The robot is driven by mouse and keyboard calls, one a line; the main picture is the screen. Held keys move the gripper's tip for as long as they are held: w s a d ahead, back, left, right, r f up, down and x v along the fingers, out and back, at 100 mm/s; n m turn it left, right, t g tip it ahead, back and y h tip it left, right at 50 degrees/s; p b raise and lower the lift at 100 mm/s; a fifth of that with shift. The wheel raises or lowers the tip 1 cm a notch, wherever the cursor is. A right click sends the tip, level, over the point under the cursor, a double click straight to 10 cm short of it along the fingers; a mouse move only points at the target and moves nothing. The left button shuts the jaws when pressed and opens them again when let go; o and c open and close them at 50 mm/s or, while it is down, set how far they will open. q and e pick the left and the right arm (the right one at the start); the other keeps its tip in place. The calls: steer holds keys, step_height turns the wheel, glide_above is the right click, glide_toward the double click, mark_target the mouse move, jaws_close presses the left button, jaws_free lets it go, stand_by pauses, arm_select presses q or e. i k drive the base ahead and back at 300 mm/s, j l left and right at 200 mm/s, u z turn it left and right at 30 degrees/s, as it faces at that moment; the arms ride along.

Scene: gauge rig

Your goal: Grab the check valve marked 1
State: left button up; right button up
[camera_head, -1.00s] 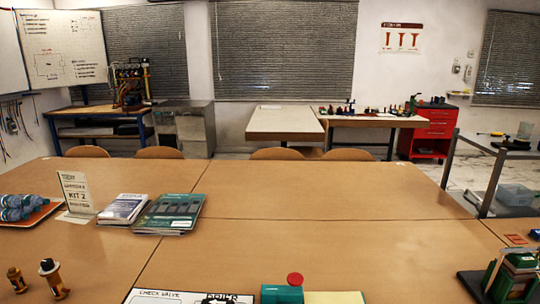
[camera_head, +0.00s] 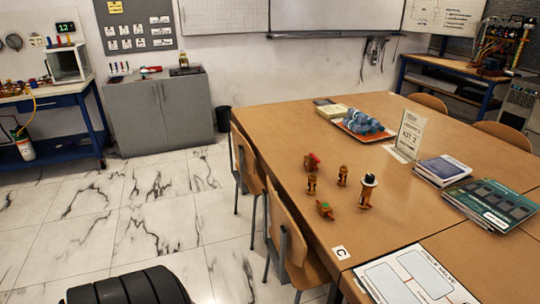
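Several small brass fittings stand or lie in a group near the left edge of the large wooden table (camera_head: 262,119). One has a red part (camera_head: 312,161), one has a green part (camera_head: 325,209), and two are small and plain brass, a nearer one (camera_head: 311,186) and one to its right (camera_head: 342,175). The tallest has a dark and white top (camera_head: 367,192). No number is readable on any, so I cannot tell which is the check valve marked 1. A white sheet headed "CHECK VALVE" (camera_head: 412,283) lies at the near edge. Neither gripper is in view.
A card marked C (camera_head: 341,253) lies near the sheet. An orange tray (camera_head: 347,128) holds blue bottles, beside a standing Kit 2 sign (camera_head: 409,135) and stacked books (camera_head: 490,205). Chairs (camera_head: 290,240) line the table's left side. Marble floor (camera_head: 150,205) is open at left.

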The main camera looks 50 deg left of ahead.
mark_target(312, 178)
steer(key=u, duration=1.35)
steer(key=i+j+z, duration=0.15)
steer(key=z, duration=0.2)
steer(key=i+j+z, duration=0.1)
steer(key=j+z, duration=0.25)
steer(key=i+j+z, duration=0.1)
steer(key=j+z, duration=0.25)
steer(key=l, duration=0.1)
